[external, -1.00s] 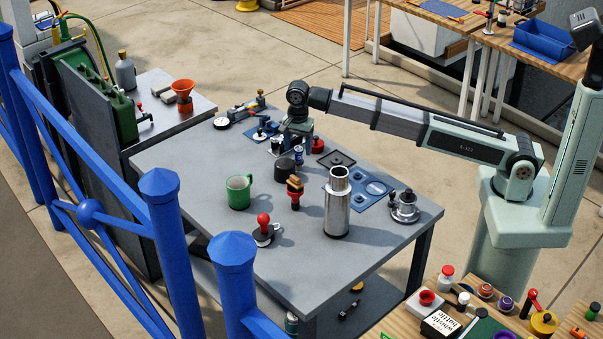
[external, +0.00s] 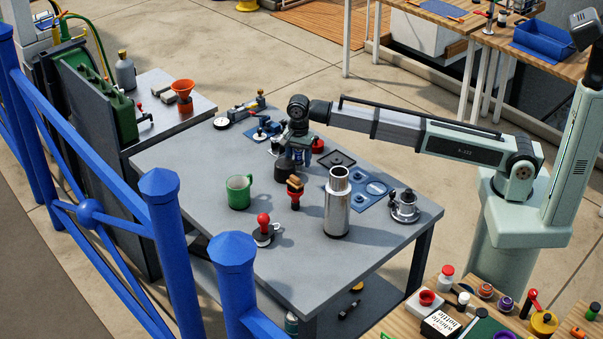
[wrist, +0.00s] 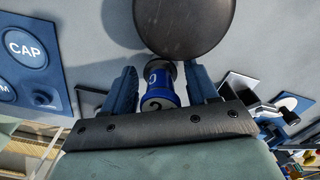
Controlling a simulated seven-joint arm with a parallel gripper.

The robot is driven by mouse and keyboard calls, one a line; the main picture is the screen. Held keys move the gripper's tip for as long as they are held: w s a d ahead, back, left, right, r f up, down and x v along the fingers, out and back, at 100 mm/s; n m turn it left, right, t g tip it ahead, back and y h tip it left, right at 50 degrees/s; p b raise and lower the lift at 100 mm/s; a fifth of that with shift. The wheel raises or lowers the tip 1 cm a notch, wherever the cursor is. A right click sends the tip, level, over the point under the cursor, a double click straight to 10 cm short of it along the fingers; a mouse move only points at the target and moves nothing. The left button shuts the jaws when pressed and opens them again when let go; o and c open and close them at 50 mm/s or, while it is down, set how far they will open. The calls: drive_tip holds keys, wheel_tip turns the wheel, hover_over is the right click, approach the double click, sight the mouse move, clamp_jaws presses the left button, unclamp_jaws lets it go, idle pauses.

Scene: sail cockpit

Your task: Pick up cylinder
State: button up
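A small blue cylinder with silver parts and dark markings (wrist: 160,85) is between the two blue fingers of my gripper (wrist: 160,68) in the wrist view. Narrow gaps show between it and the fingers, so my gripper looks open around it. In the external view my gripper (external: 300,160) is low over the table, and its fingers and wrist hide most of the blue cylinder. A wide dark round object (wrist: 184,22) lies just beyond the fingertips; it also shows as a black cylinder beside my gripper in the external view (external: 284,173).
On the grey table (external: 205,160) stand a green mug (external: 239,192), a tan-topped red and black tool (external: 295,193), a tall steel flask (external: 337,205) and a red-knobbed tool (external: 264,231). A blue labelled mat (external: 371,189) lies right.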

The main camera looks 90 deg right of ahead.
drive_tip(key=c, duration=1)
drive_tip(key=shift+o, duration=0.2)
